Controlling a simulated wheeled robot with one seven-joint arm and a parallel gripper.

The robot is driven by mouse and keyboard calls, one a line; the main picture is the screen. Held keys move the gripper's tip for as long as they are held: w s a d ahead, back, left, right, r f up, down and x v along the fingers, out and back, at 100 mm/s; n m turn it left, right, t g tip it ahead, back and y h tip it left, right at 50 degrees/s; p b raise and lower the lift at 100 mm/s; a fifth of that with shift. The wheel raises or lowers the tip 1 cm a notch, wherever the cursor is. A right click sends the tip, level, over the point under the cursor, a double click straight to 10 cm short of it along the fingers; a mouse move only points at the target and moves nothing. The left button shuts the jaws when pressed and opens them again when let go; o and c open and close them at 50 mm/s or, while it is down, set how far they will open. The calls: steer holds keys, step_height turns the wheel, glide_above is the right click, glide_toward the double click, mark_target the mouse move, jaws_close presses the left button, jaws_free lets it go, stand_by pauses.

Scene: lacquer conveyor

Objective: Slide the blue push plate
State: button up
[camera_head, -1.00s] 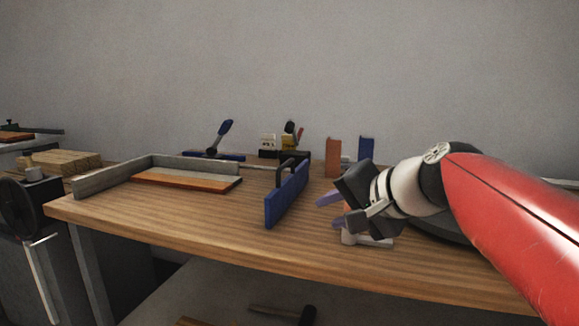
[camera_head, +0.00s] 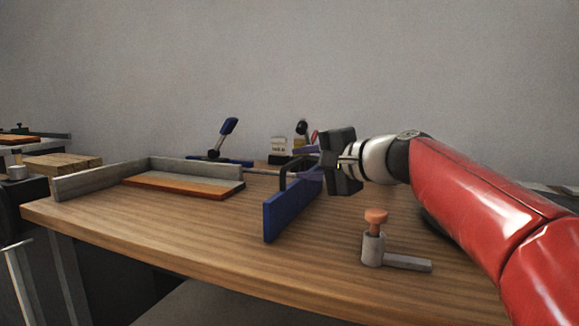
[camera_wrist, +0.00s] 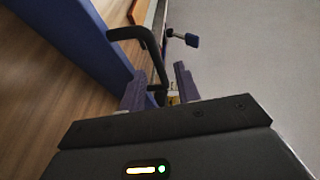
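The blue push plate (camera_head: 284,212) stands upright on the wooden bench, right of the shallow tray. It also shows in the wrist view (camera_wrist: 82,45). My gripper (camera_head: 308,163) is at the handle, on the right of the plate. In the wrist view its two purple fingertips (camera_wrist: 158,88) are apart, with the handle's near end between or just ahead of them. I cannot tell whether they touch it.
A tray with a grey rim (camera_head: 100,180) and an orange-edged board (camera_head: 185,187) lies left of the plate. A grey holder with an orange knob (camera_head: 375,240) stands in front of my arm. Bare bench lies between plate and board.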

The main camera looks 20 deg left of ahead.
mark_target(296, 163)
steer(key=x, duration=0.5)
steer(key=shift+w+a+p, duration=0.1)
steer(key=shift+a+p, duration=0.05)
steer(key=shift+p, duration=0.15)
jaws_close()
